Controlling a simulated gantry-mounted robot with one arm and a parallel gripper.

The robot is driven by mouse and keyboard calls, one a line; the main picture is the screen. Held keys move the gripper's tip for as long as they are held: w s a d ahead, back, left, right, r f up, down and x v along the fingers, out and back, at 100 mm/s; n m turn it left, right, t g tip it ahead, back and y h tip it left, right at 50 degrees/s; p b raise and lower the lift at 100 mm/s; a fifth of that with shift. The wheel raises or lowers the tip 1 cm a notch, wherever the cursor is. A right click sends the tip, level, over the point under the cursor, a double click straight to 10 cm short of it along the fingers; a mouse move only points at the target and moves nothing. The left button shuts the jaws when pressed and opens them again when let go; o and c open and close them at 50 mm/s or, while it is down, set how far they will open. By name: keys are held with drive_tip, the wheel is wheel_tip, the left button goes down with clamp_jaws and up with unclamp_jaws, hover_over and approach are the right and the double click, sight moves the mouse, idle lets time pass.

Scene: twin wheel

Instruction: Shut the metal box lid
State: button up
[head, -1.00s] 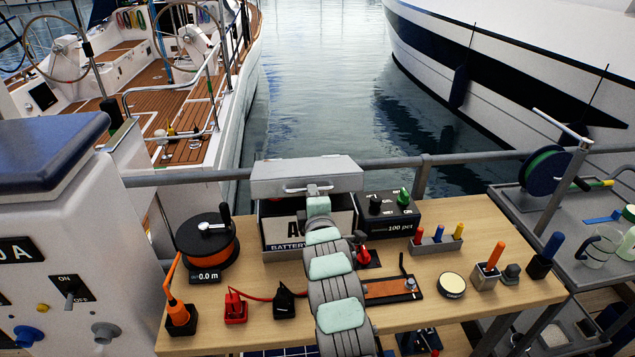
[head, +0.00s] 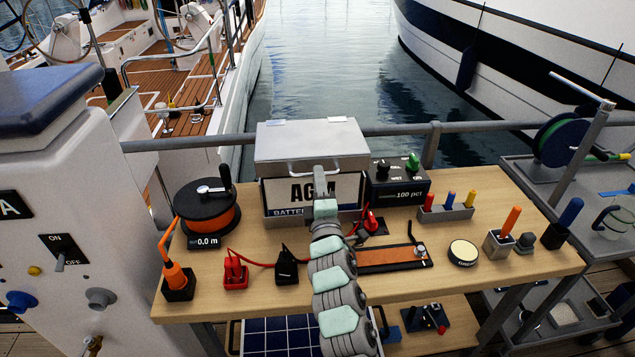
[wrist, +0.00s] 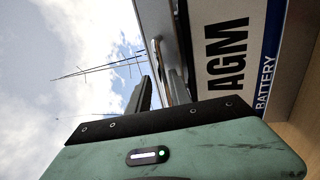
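The metal box lid (head: 312,142) is a pale grey slab at the back of the bench, with a bar handle (head: 314,169) on its front edge. Its top now faces up and slopes toward me over the box that holds the AGM battery (head: 290,191). The battery's front label shows below the lid. My gripper (head: 319,178) is at the lid's handle. In the wrist view the handle (wrist: 157,52) runs between my two fingers (wrist: 161,92), which appear shut on it. The fingertips' exact contact is partly hidden.
A cable reel (head: 208,210) stands left of the box, and a black control unit (head: 400,183) stands close on its right. Red plugs (head: 235,273), a copper-coloured strip (head: 385,258) and a tool holder (head: 446,213) are on the bench. A rail (head: 220,142) runs behind.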

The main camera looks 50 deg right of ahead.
drive_tip(key=shift+o, duration=0.4)
drive_tip(key=p+v, duration=0.1)
drive_tip(key=v, duration=1)
drive_tip(key=shift+w+d, duration=0.1)
